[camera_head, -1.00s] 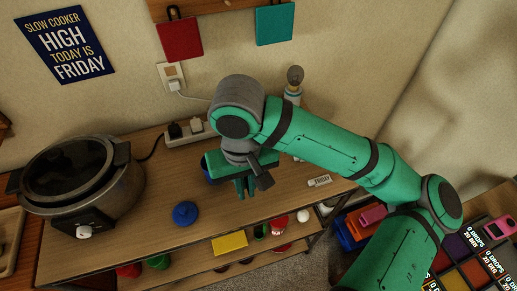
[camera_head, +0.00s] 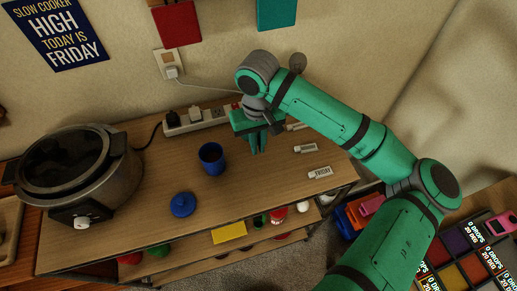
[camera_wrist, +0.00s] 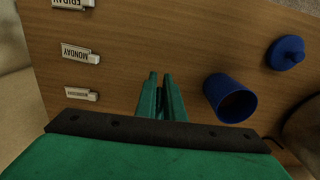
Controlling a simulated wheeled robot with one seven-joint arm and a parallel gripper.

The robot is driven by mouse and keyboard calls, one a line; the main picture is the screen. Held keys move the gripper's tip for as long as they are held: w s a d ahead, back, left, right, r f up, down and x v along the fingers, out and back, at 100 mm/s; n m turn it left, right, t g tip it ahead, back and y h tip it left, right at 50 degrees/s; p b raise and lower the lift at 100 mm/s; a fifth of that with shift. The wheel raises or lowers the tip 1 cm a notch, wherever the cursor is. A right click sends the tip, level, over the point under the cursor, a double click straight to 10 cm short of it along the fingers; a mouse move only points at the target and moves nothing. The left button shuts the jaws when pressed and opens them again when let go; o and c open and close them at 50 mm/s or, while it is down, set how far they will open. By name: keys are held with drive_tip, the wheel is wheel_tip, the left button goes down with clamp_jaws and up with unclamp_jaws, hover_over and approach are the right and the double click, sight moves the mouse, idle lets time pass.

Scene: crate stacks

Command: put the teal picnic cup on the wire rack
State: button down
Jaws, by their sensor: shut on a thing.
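My gripper (camera_head: 258,142) is over the wooden table near the power strip, and in the wrist view (camera_wrist: 160,92) its two teal fingers are close together. What lies between them is too thin and dark to make out. I do not see a teal cup or a wire rack in either view. An open blue cup (camera_head: 211,160) stands upright on the table, to the left of my gripper and apart from it. In the wrist view the blue cup (camera_wrist: 228,98) is right of the fingers. A blue lid (camera_head: 183,205) lies nearer the table's front edge.
A slow cooker (camera_head: 75,172) fills the table's left end. A power strip (camera_head: 198,120) lies at the back. Small day labels (camera_head: 320,172) lie on the right. A lower shelf holds a yellow item (camera_head: 229,233) and several red and green items.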

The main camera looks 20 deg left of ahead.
sight(259, 157)
drive_tip(key=shift+w+f, duration=0.6)
drive_tip(key=shift+f, duration=0.05)
drive_tip(key=shift+w+f, duration=0.15)
drive_tip(key=shift+f, duration=1.55)
drive_tip(key=c, duration=1.9)
unclamp_jaws()
drive_tip(key=shift+f, duration=0.15)
drive_tip(key=shift+o, duration=0.2)
wheel_tip(259, 157, up, 12)
